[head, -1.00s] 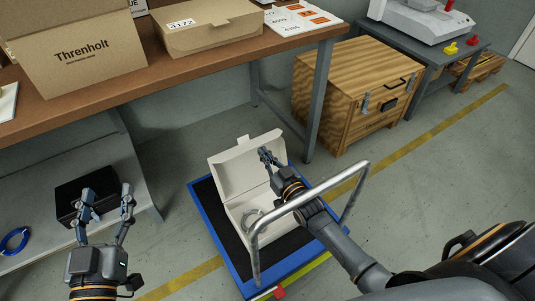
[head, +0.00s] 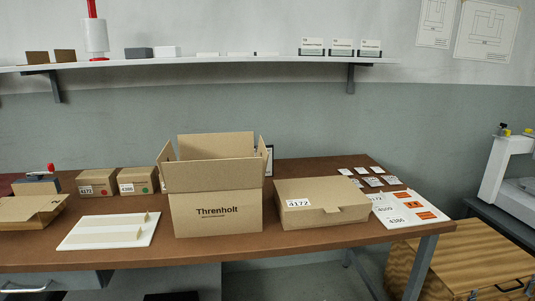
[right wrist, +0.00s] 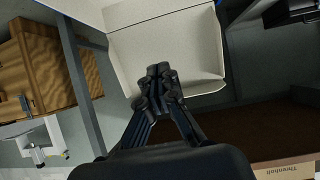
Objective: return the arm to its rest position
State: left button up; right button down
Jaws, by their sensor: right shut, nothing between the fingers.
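My right gripper (right wrist: 158,86) shows in the right wrist view with its fingers together and nothing between them. Beyond the fingertips is the pale inside of an open white box (right wrist: 165,40); I cannot tell the gap between them. My arms and left gripper are outside the head view.
The brown workbench (head: 300,242) carries an open Threnholt carton (head: 215,213), a closed carton labelled 4172 (head: 322,211) and a white board (head: 108,230). A wooden crate (head: 470,257) stands at right; it also shows in the right wrist view (right wrist: 50,70). A shelf (head: 200,66) runs above.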

pick_arm(q)
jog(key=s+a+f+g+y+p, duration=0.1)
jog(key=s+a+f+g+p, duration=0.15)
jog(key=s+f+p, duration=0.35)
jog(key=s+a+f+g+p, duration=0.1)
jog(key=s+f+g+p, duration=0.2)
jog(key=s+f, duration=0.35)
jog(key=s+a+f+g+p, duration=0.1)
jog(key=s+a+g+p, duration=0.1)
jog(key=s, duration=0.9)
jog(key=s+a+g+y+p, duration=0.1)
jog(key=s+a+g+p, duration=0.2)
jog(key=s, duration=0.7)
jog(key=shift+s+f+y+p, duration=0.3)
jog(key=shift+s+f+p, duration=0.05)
jog(key=shift+p, duration=0.75)
pick_arm(e)
jog(key=s+f+g+h, duration=0.1)
jog(key=s+g, duration=1)
jog(key=s, duration=2.8)
notch_tip(320, 180, down, 2)
jog(key=shift+a+n, duration=0.15)
jog(key=shift+n, duration=0.25)
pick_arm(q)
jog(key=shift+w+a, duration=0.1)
pick_arm(e)
jog(key=shift+a, duration=0.1)
